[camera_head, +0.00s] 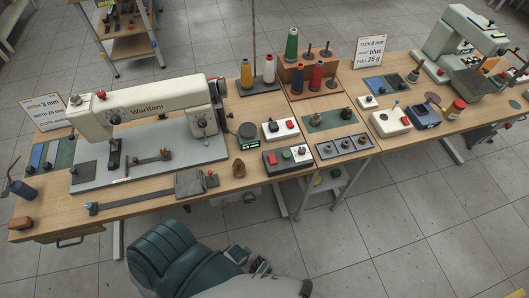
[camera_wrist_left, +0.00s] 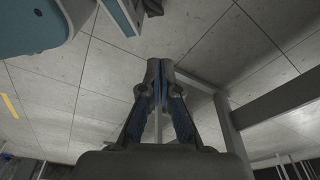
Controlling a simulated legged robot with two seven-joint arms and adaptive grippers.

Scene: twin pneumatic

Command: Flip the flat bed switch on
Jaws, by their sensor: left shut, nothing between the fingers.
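The flat bed sewing machine (camera_head: 150,108), cream with red "Warifani" lettering, stands on its grey bed (camera_head: 195,153) at the left of the long table. Right of it are a white box with red rockers (camera_head: 280,130) and a dark box with red and green buttons (camera_head: 288,158). I cannot tell which carries the machine's switch, nor its position. My left gripper (camera_wrist_left: 160,80) is shut and empty in the left wrist view, low over the floor beside a grey metal leg, away from these boxes. I cannot make it out for sure in the head view. My right gripper is not in view.
A spool rack (camera_head: 309,78), a dial tray (camera_head: 343,146) and a small brown object (camera_head: 239,168) crowd the wooden table (camera_head: 225,182). A second sewing machine (camera_head: 462,40) stands far right, with a white control box (camera_head: 390,122) before it. The tiled floor at right front is clear.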

